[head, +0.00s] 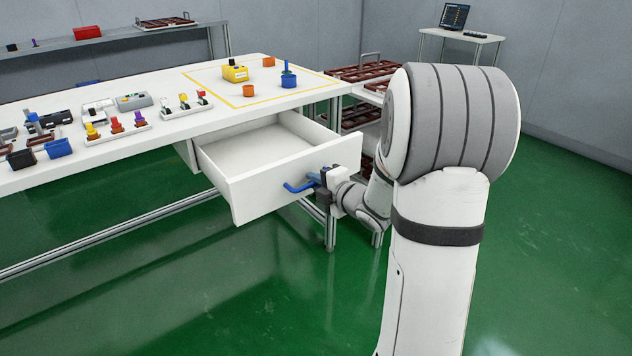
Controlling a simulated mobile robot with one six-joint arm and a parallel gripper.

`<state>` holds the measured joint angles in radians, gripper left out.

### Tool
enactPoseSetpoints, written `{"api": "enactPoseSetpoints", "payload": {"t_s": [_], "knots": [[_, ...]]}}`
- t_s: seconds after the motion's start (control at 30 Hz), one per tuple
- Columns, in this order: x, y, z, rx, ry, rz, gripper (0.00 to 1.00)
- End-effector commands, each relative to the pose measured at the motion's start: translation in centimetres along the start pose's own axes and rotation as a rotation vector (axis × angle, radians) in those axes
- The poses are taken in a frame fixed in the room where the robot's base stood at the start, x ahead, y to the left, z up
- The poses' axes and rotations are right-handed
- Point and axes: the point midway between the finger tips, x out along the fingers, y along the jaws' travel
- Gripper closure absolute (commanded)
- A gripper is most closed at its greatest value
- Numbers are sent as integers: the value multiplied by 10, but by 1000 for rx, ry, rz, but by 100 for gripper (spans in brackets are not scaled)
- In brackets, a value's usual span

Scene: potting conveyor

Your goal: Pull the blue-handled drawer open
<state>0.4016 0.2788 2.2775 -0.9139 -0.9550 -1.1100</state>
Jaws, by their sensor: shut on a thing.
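The white drawer (250,195) hangs under the right part of the white workbench and is pulled well out, its inside visible and empty as far as I see. Its blue handle (298,188) is on the front panel. My gripper (318,185) is at the right part of this handle, shut on it, with the arm reaching in from the right. The fingertips are partly hidden by the gripper body and the handle.
The workbench (150,122) carries several tools and bins, a yellow box (235,73) and a blue pot (289,80). A rack with brown trays (362,71) stands behind right. A laptop (454,16) sits on a small table. Green floor before the drawer is clear.

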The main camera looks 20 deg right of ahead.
Motion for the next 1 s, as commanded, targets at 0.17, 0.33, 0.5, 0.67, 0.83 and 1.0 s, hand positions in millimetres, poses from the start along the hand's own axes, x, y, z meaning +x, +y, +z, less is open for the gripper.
{"api": "enactPoseSetpoints", "payload": {"t_s": [0.17,0.33,0.5,0.67,0.83,1.0], "knots": [[0,-1,-2,0,5,-1,84],[0,-1,-1,0,2,-1,84],[-9,1,1,0,-2,0,84],[-35,2,1,1,-3,0,84],[-63,1,1,0,-1,-1,84],[-76,0,0,0,2,-1,84]]}}
